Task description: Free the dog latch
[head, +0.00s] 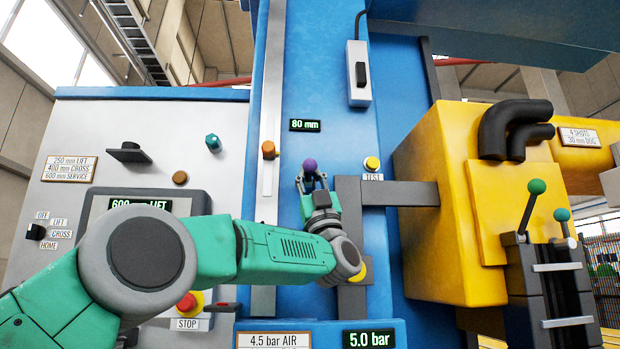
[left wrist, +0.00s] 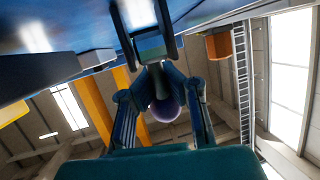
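A purple ball knob (head: 310,165) stands out from the blue column in the head view, under the 80 mm display. I take it for the latch handle, though no label names it. My left gripper (head: 312,180) is at this knob, pointing up at it. In the left wrist view the purple knob (left wrist: 165,109) and its dark stem lie between the two fingers of my left gripper (left wrist: 164,85). The fingertips bend inward on either side; whether they touch the knob or stem is unclear. My right gripper is not in view.
A yellow button (head: 372,163) marked TEST is right of the knob, above a grey bracket (head: 400,193). An orange knob (head: 268,149) on a pale rail is to the left. A yellow housing (head: 440,210) blocks the right. Displays read 600 mm LIFT and 5.0 bar (head: 369,338).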

